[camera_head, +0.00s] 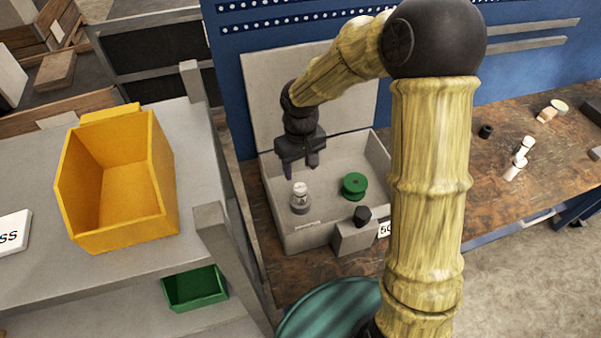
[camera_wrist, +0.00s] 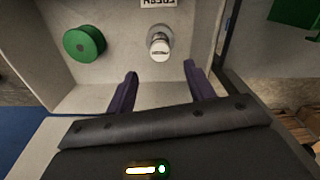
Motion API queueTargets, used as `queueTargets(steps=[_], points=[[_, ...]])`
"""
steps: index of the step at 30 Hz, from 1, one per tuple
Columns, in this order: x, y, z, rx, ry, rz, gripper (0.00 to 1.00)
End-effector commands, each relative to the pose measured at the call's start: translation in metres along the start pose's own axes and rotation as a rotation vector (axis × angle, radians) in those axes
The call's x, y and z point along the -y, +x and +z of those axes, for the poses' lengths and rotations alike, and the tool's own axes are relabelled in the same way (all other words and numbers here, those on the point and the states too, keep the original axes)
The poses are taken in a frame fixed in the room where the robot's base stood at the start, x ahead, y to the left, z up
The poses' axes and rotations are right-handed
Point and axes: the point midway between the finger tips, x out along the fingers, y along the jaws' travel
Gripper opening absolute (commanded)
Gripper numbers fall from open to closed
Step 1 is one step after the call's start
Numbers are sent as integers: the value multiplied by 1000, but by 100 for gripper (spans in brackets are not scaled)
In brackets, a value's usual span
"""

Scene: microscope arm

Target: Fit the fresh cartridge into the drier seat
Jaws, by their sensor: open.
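The drier appears to be the open pale grey box (camera_head: 385,163) on the brown bench. Inside it, at the left, a white-topped cylinder (camera_head: 300,190) stands upright in a grey round base; it also shows in the wrist view (camera_wrist: 159,42). I cannot tell whether this is the fresh cartridge. A green spool (camera_head: 354,184) sits to its right in the box; it also shows in the wrist view (camera_wrist: 84,43). My gripper (camera_head: 302,170) is open and empty, above the cylinder and apart from it. In the wrist view its fingers (camera_wrist: 160,76) flank the cylinder's near side.
A grey block (camera_head: 353,237) with a dark knob (camera_head: 362,215) stands at the box's front. Small white cylindrical pieces (camera_head: 519,158) lie on the bench at right. A yellow bin (camera_head: 160,185) stands on the grey surface at left, with a green tray (camera_head: 195,288) below.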

Motion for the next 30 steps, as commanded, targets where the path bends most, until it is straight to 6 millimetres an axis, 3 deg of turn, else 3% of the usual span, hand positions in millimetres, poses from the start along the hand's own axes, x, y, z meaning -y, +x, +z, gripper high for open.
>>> queueTargets(steps=[22,26,30], points=[[-2,-2,3,-3,7,2,54],[-12,-9,21,-19,48,16,54],[-32,-23,62,-61,150,37,54]])
